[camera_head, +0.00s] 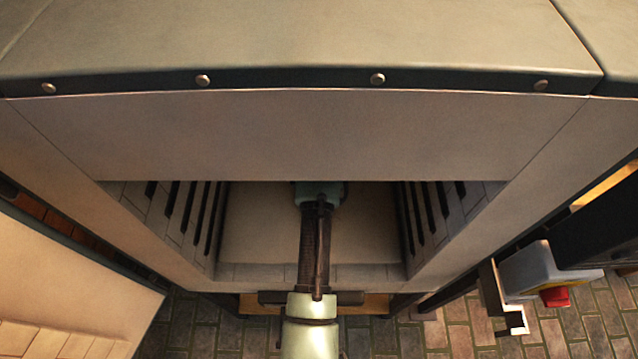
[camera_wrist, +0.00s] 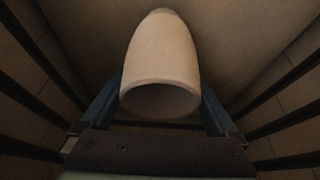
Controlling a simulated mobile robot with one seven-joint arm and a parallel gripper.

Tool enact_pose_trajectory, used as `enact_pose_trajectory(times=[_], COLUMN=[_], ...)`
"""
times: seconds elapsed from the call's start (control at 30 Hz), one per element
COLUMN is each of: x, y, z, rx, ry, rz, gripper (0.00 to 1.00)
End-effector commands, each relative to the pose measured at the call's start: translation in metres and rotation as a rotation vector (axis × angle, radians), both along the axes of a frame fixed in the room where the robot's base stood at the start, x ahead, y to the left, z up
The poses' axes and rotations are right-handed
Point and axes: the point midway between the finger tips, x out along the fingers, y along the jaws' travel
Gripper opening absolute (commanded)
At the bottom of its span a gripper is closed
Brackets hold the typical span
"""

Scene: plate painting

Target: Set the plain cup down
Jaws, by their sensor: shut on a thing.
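The plain cup (camera_wrist: 162,58) is pale and undecorated in the wrist view. Its dark round opening faces the camera and its body narrows away from it. My gripper (camera_wrist: 162,98) has one blue finger on each side of the cup and is shut on it. In the head view my arm reaches into the opening of a large pale kiln-like chamber (camera_head: 260,135), and the upper edge hides the gripper and the cup. A pale flat floor (camera_head: 255,235) shows inside the chamber. I cannot tell whether the cup touches a surface.
Dark slotted rails line the chamber's left wall (camera_head: 180,215) and right wall (camera_head: 440,210), close on both sides of my arm. A box with a red button (camera_head: 554,296) sits at the lower right. An open door-like panel (camera_head: 60,270) stands at the left. The ground is brick (camera_head: 470,325).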

Motion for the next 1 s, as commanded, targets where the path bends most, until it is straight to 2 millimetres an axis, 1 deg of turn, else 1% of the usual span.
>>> enact_pose_trajectory(times=[0.1, 0.33, 0.43, 0.47, 0.5, 0.77, 0.87, 1.0], x=[0.001, 0.001, 0.001, 0.000, 0.000, 0.000, -0.001, -0.008], y=[0.000, 0.000, 0.000, 0.000, 0.000, 0.000, 0.000, 0.000], z=[-0.007, -0.007, -0.010, -0.011, -0.010, -0.008, -0.003, 0.015], rx=[0.000, 0.000, 0.000, 0.000, 0.000, 0.000, 0.000, 0.000], ry=[-0.003, -0.004, -0.004, -0.002, -0.002, -0.002, -0.002, -0.006], rz=[0.000, 0.000, 0.000, 0.000, 0.000, 0.000, 0.000, 0.000], gripper=[0.08, 0.08, 0.08, 0.96, 1.00, 1.00, 1.00, 1.00])
